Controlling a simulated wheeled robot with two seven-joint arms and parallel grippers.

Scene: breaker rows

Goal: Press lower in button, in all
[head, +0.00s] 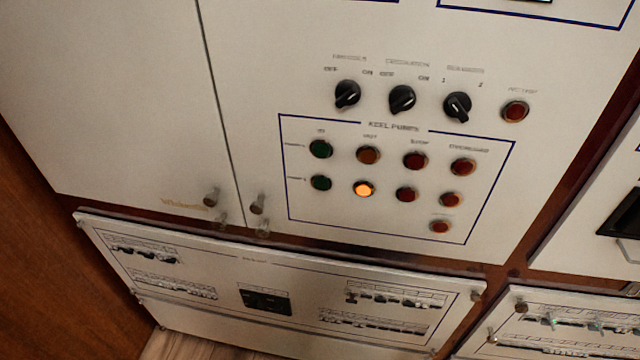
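A blue-outlined section headed KEEL PUMPS is on the white cabinet panel (300,205) in the head view. Its leftmost column has two green round buttons. The upper green button (320,149) sits straight above the lower green button (320,183). The small label above this column looks like "IN" but is blurred. Right of the lower green button, an orange lamp or button (364,189) is lit. Both green buttons look unlit, and nothing covers them. Neither of my grippers is in view.
Three black rotary knobs (402,99) and a red button (515,111) sit above the section. Several unlit red or amber buttons (415,160) fill its other columns. Small latches (257,204) stick out at lower left. A breaker panel (220,265) lies below. The space before the panel is clear.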

